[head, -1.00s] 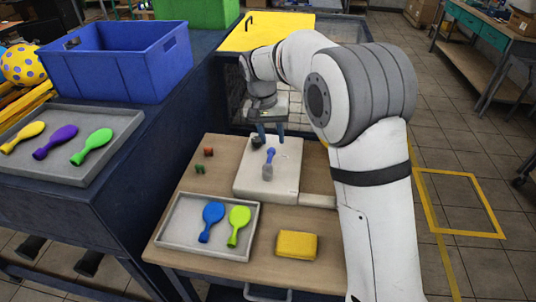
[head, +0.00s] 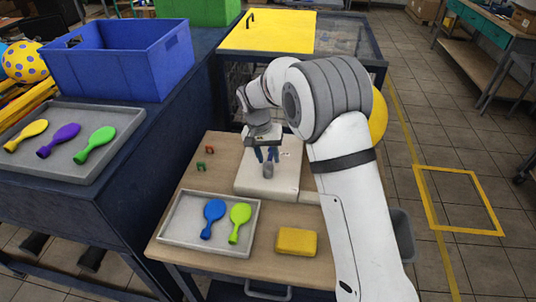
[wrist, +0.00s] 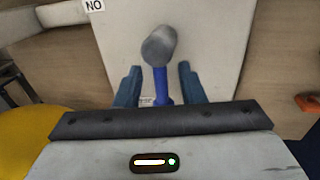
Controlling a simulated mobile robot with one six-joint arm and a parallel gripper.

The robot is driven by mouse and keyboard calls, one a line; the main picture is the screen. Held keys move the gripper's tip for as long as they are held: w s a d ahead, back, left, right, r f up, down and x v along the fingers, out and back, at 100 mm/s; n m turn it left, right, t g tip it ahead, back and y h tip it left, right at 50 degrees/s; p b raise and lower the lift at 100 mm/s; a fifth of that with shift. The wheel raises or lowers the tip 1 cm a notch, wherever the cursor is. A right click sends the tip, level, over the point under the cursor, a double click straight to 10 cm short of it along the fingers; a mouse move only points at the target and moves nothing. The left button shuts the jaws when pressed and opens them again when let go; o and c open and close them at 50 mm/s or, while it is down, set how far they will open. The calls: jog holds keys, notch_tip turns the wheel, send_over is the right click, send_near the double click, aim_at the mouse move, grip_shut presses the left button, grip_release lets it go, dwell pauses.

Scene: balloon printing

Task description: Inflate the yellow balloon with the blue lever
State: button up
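The blue lever with a grey rounded end (head: 268,171) is on the white panel (head: 252,183) on the wooden table. In the wrist view its blue shaft (wrist: 161,84) runs between my two blue fingers, with clear gaps on both sides. My gripper (wrist: 160,82) is open around it; it also shows in the head view (head: 267,154), pointing down over the panel. A large rounded yellow shape (head: 378,115) shows behind my arm, mostly hidden; it looks like an inflated balloon. A flat yellow balloon (head: 27,135) lies in the left grey tray.
Purple and green balloons share the left tray (head: 95,177). The front tray (head: 175,231) holds blue and lime balloons. A yellow block (head: 296,241) sits to its right. Small red and green pieces (head: 208,150) stand left of the panel. A blue crate (head: 118,65) stands behind the left tray.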

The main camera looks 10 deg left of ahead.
jog(key=shift+c, duration=0.4)
grip_shut()
